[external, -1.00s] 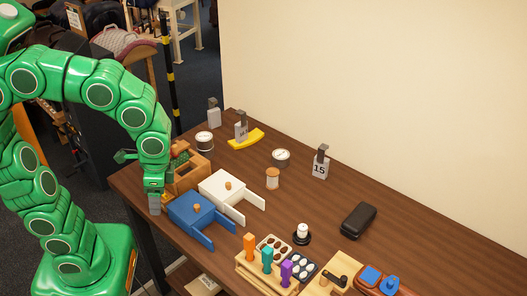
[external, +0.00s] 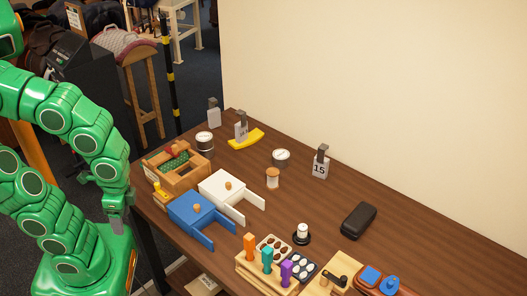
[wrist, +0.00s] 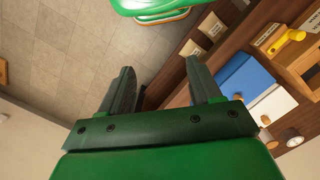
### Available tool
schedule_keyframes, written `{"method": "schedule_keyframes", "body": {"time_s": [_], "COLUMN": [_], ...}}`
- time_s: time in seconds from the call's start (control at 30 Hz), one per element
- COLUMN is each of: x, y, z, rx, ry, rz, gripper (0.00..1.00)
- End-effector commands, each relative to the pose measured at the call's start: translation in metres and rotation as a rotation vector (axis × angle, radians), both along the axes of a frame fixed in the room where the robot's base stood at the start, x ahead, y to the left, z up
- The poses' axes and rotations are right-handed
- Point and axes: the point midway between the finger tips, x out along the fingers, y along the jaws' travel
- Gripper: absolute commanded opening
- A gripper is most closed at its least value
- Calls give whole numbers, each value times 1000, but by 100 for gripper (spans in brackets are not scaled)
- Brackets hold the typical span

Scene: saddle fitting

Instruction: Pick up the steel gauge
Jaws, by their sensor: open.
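I cannot tell for certain which thing is the steel gauge. Grey upright pieces stand at the back of the table: a plain one (external: 214,115), one at the yellow curved piece (external: 241,128), and one marked 15 (external: 320,165) farther right. My gripper (external: 117,226) is left of the table's near left edge, apart from all of these. In the wrist view my gripper (wrist: 163,80) is open, with nothing between its two dark fingers, over the floor beside the table.
The blue drawer box (external: 190,210), white drawer box (external: 222,185) and wooden box (external: 190,178) crowd the left end. A yellow-handled thing (external: 161,193) lies beside them. A black case (external: 359,220) lies at right. A low shelf holds a labelled packet (external: 203,283).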

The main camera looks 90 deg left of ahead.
Motion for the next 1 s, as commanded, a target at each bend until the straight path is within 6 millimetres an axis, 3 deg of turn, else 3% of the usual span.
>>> {"method": "schedule_keyframes", "body": {"time_s": [0.47,0.67,0.8,1.0], "x": [84,145,199,249], "y": [-23,-39,-55,-88], "z": [23,45,63,61], "rx": [-51,-74,-100,-267], "ry": [-161,-289,-394,-435], "rz": [-82,-131,-160,6], "gripper": [63,63,63,63]}}
